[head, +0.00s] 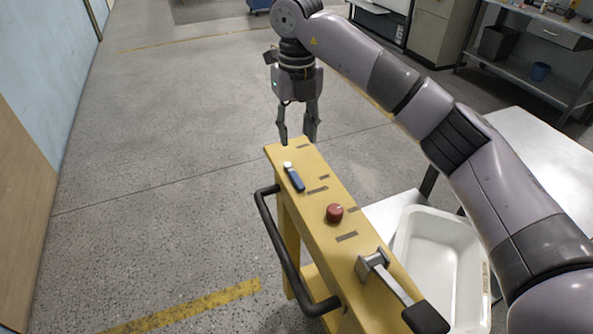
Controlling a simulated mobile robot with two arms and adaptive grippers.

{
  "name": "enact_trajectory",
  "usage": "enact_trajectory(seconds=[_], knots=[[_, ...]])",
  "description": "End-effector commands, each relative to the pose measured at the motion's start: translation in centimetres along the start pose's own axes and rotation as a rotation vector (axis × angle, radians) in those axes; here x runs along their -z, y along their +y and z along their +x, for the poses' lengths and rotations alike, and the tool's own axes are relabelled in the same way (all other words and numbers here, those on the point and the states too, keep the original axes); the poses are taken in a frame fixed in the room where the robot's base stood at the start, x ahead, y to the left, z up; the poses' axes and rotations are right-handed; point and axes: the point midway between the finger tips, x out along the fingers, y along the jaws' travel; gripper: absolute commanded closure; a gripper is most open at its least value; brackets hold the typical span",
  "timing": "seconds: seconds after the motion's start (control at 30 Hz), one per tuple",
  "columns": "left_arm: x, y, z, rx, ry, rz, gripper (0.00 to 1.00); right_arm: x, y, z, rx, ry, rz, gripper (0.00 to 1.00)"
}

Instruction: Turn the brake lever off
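A yellow control panel (318,213) carries the controls on its narrow top. A lever with a black grip (425,317) on a metal arm and pivot block (372,263) is at its near end. It lies over toward the near right edge. A small lever with a blue handle and pale tip (294,177) is at the far end. The labels are too small to read, so I cannot tell which is the brake lever. My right gripper (297,138) points down just beyond the far end, open and empty, apart from both levers. My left gripper is out of view.
A red knob (335,212) sits between the levers. A black handrail (275,235) runs along the panel's left side. A white tub (440,262) and a pale table (545,150) stand to the right. The floor on the left is clear.

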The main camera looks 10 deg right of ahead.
Motion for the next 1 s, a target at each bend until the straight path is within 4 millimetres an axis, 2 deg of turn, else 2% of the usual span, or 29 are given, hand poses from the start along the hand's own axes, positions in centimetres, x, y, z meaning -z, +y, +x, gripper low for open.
enact_trajectory(seconds=[0.17, 0.3, 0.5, 0.7, 1.0], knots=[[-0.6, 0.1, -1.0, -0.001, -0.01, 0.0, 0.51, 0.1, 0.0, 3.9, -0.001, 0.004, 0.001, 0.63], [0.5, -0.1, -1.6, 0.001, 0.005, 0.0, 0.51, 0.1, 0.0, 6.9, -0.001, 0.005, 0.001, 0.63], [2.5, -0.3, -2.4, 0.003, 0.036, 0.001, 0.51, 0.1, 0.0, 10.4, -0.001, 0.002, 0.001, 0.63], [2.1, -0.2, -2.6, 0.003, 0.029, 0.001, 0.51, 0.0, 0.0, 12.2, -0.001, -0.001, 0.001, 0.63], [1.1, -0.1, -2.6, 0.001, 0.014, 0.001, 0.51, 0.0, 0.0, 12.5, -0.001, -0.001, 0.0, 0.63]])
